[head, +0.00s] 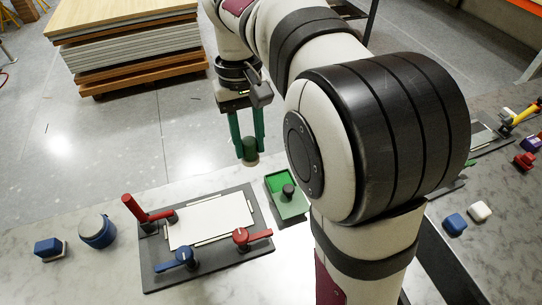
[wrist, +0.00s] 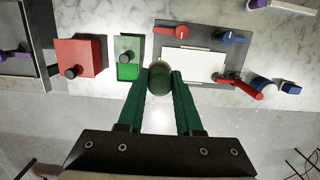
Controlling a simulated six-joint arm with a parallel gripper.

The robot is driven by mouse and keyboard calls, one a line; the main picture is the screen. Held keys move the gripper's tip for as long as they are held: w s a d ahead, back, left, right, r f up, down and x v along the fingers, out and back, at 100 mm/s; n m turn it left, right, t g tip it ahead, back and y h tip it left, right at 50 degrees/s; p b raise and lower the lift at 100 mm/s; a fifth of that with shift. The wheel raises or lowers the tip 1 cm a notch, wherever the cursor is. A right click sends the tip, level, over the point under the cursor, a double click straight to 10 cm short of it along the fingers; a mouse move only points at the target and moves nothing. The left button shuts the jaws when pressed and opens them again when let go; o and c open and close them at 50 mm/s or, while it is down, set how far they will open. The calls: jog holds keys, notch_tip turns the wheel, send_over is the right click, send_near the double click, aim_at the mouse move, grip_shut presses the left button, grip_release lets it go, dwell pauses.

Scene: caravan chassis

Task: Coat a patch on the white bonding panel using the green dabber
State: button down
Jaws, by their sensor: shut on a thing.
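My gripper (head: 247,143) has two long green fingers shut on the green dabber (head: 250,146), a short dark green cylinder with a pale tan lower end. In the wrist view the dabber (wrist: 158,84) sits between the fingertips. It is held up in the air, apart from the panel. The white bonding panel (head: 210,222) lies flat on a dark grey fixture plate (head: 160,275), nearer the head camera than my gripper; the panel (wrist: 190,65) also shows in the wrist view. A green tray (head: 292,209) with a black knob stands right of the plate.
Red clamps (head: 128,206) and (head: 241,237) and a blue clamp (head: 176,262) stand around the panel. A blue-and-white jar (head: 97,231) and blue block (head: 48,247) are at left. The wrist view shows a red box (wrist: 90,50) beside the green tray. A board stack (head: 130,50) stands on the floor.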

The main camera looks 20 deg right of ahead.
jog(key=w+d+f, duration=0.2)
jog(key=d+f, duration=0.1)
jog(key=f, duration=0.4)
jog(key=w+d+f, duration=0.3)
jog(key=f, duration=0.4)
jog(key=w+d+f, duration=0.2)
jog(key=d+f, duration=0.2)
jog(key=f, duration=0.4)
jog(key=shift+w, duration=0.3)
jog(key=shift+f, duration=0.45)
jog(key=shift+f, duration=0.6)
notch_tip(320, 180, up, 7)
dwell(0.9)
dwell(0.4)
